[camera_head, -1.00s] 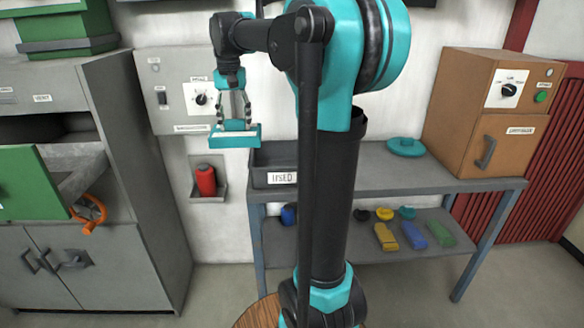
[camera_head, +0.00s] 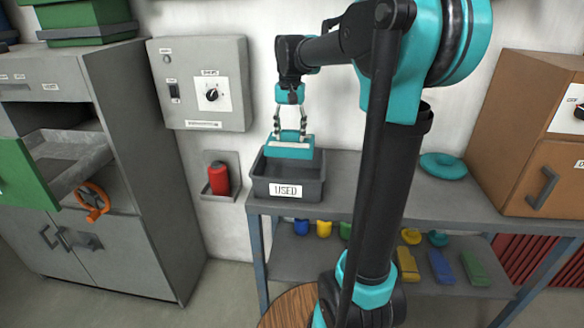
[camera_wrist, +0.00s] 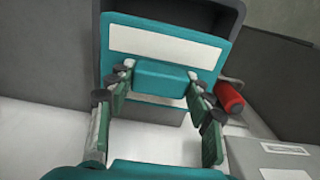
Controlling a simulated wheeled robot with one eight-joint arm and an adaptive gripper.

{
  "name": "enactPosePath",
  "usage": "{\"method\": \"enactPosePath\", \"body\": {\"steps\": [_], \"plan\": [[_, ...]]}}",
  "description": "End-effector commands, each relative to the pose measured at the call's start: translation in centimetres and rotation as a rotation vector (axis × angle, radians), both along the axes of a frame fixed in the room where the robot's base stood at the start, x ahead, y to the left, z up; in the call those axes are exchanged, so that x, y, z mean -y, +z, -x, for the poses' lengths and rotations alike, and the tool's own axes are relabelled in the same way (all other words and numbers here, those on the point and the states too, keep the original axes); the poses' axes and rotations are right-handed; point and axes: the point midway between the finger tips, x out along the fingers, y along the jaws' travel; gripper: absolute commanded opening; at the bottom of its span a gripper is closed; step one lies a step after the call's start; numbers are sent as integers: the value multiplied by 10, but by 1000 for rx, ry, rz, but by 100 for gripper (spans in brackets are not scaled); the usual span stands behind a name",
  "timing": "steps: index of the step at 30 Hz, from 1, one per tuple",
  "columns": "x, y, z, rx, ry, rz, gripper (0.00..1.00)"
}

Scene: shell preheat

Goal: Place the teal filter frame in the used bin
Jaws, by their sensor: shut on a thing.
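The teal filter frame (camera_head: 289,152) has a pale panel and hangs from my gripper (camera_head: 290,134). My gripper is shut on it. In the head view, the frame overlaps the opening of the grey used bin (camera_head: 255,178), with its lower part near or below the rim level; whether it touches the bin I cannot tell. The bin carries a white USED label and stands on the left end of the grey table. In the wrist view, the frame (camera_wrist: 205,56) lies between the fingertips (camera_wrist: 160,78), with a dark bin edge (camera_wrist: 238,12) behind it.
A red canister (camera_head: 218,178) sits in a wall holder left of the bin. A teal round lid (camera_head: 443,166) lies on the table (camera_head: 430,195) to the right. A grey control box (camera_head: 200,85) is on the wall.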

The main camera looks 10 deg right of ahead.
Motion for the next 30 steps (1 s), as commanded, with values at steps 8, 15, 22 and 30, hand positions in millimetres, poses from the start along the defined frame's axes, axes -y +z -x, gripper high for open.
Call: {"method": "enactPosePath", "body": {"steps": [8, 15, 22, 30], "plan": [[0, -65, 0, 0, 0, 0, 11], [0, -87, 0, 0, 0, 0, 11], [0, -116, 0, 0, 0, 0, 11], [0, -124, 0, 0, 0, 0, 11]]}}
